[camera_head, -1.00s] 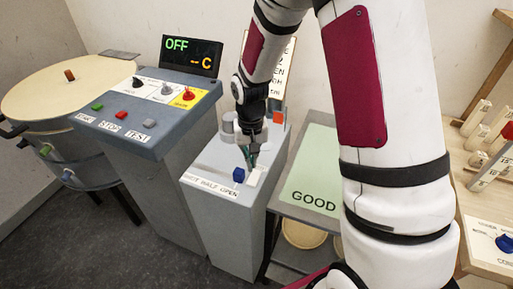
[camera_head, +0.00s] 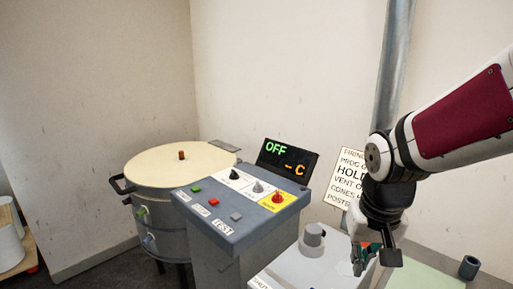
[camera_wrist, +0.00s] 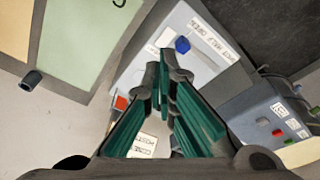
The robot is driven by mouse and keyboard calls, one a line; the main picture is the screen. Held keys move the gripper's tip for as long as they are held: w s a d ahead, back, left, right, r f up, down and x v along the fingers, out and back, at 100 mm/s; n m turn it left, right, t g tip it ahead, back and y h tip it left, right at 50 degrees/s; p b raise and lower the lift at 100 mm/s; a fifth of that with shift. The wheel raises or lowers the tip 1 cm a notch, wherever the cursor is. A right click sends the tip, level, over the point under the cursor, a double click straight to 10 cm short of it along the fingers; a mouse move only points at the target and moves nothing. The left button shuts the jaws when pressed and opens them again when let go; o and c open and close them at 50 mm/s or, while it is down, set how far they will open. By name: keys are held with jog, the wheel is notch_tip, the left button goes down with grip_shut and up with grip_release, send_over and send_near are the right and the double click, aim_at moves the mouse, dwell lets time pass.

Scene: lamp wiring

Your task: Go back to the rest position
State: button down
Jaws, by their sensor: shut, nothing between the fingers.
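My gripper (camera_head: 366,262) hangs at the right in the head view, below my arm, beside the light grey pedestal top (camera_head: 290,270). In the wrist view its green-lined fingers (camera_wrist: 166,78) are together with nothing between them. Below them shows the pedestal top (camera_wrist: 165,50) with a blue knob (camera_wrist: 182,45), apart from the fingertips. The blue knob is out of frame in the head view.
A grey console (camera_head: 240,222) with buttons and knobs and a display (camera_head: 286,162) reading OFF stands left of my gripper. A round lidded kiln (camera_head: 165,165) stands behind it.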

jog(key=s+r+t, duration=0.1)
jog(key=s+r, duration=0.2)
jog(key=s, duration=0.4)
jog(key=s+r+n+t, duration=0.1)
jog(key=s+r, duration=0.3)
jog(key=s, duration=0.3)
jog(key=shift+s+a+r+n+y, duration=0.15)
jog(key=shift+a+r+n+y, duration=0.1)
jog(key=shift+n+y, duration=0.05)
